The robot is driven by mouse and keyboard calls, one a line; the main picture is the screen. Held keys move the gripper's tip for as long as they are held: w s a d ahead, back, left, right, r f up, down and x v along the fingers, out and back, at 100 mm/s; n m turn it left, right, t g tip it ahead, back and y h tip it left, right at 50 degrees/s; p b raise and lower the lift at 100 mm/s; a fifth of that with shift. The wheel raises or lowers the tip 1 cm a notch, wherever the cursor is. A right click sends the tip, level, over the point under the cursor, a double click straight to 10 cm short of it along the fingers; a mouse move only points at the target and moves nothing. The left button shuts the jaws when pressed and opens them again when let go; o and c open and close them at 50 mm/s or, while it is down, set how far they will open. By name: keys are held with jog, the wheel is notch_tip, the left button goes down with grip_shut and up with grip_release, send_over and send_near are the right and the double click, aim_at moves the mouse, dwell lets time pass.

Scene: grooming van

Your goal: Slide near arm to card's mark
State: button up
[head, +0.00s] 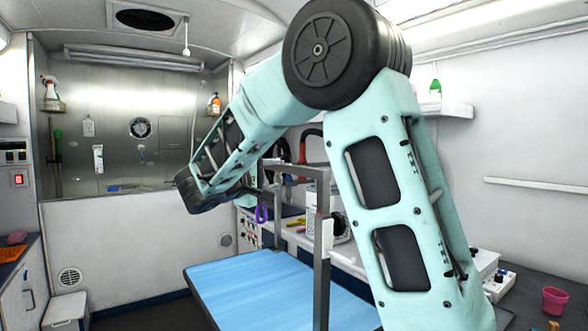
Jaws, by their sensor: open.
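The grooming table (235,285) has a blue top and stands at the middle bottom. The near arm (322,285) is a grey upright post at the table's near side, with a bar at its top. A pale block (327,234) sits partway up this post. A second grey post (278,215) stands farther back. My gripper (252,189) is small and dark, left of the near post, at the end of my turquoise arm. It is open; its fingers are hard to make out. I cannot identify the card or its mark.
A counter with a pink cup (555,301) and white devices (492,272) runs along the right. A purple loop (261,213) hangs near the far post. A steel-walled tub (110,225) is at the back left. A white step stool (66,310) stands on the floor at left.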

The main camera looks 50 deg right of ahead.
aim_at(295, 171)
jog(key=d+p, duration=0.1)
jog(key=d, duration=0.3)
jog(key=w+d, duration=0.1)
jog(key=d, duration=0.3)
jog(key=d+p, duration=0.1)
jog(key=d, duration=0.3)
jog(key=shift+w+p, duration=0.3)
jog(key=shift+w, duration=0.05)
